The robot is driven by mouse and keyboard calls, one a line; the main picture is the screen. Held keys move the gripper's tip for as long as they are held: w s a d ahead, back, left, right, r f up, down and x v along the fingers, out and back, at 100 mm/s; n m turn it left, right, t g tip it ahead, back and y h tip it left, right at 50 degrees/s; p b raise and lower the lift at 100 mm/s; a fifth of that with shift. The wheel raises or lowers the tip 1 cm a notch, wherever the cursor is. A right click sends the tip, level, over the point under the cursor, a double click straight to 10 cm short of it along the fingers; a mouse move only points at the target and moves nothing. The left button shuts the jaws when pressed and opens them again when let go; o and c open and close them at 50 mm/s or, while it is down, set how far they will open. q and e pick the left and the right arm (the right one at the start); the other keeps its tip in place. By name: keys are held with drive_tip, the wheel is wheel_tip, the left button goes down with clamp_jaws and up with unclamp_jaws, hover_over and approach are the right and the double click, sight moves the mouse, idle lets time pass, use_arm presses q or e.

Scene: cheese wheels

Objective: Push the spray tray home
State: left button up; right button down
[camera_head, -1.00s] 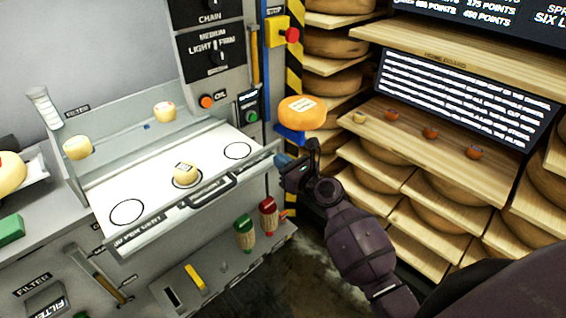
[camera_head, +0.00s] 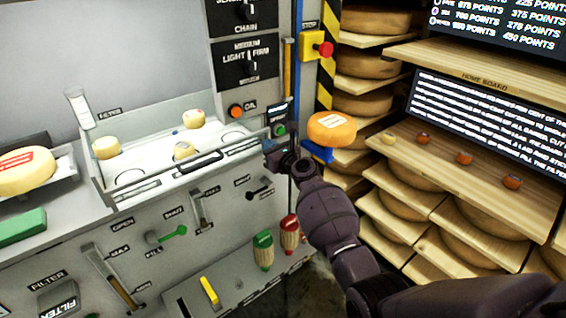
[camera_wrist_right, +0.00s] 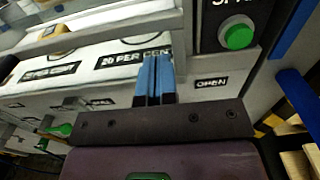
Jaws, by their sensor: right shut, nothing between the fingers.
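The spray tray (camera_head: 152,182) is a white drawer with circle marks and a dark handle (camera_head: 200,163) on its front, set in the grey machine. It sits far in; I cannot tell whether it is flush. A small yellow cheese (camera_head: 184,150) stands on it. My right gripper (camera_head: 268,148) is at the right end of the tray front. In the right wrist view its blue fingers (camera_wrist_right: 154,78) are shut and empty, with their tips at the front panel beside the "20 PER CENT" label. I cannot tell whether they touch. My left gripper is out of view.
Small cheeses (camera_head: 106,147) and (camera_head: 193,119) stand at the tray's left and back. A green button (camera_wrist_right: 237,34) is just right of the fingers. An orange cheese (camera_head: 331,128) rests on a blue support (camera_head: 317,153) to the right. Levers (camera_head: 170,234) line the panel below.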

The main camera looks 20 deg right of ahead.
drive_tip(key=x, duration=0.1)
drive_tip(key=b+x, duration=0.1)
drive_tip(key=x, duration=0.2)
drive_tip(key=shift+w+a+f+b, duration=0.1)
drive_tip(key=shift+w+f+b, duration=0.1)
drive_tip(key=shift+f+b, duration=0.15)
drive_tip(key=shift+w+a+r, duration=0.1)
drive_tip(key=shift+w+a, duration=0.05)
drive_tip(key=shift+w, duration=0.5)
drive_tip(key=shift+w+r+b, duration=0.1)
drive_tip(key=shift+r+b, duration=0.05)
drive_tip(key=shift+b, duration=0.2)
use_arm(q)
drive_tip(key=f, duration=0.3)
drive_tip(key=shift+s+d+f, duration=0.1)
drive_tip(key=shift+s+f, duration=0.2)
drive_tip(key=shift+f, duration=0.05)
use_arm(e)
drive_tip(key=shift+r, duration=0.2)
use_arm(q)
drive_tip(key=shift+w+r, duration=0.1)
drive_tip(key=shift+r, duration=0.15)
use_arm(e)
drive_tip(key=shift+r, duration=0.3)
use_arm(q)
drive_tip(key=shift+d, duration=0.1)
use_arm(e)
drive_tip(key=shift+a+f, duration=0.1)
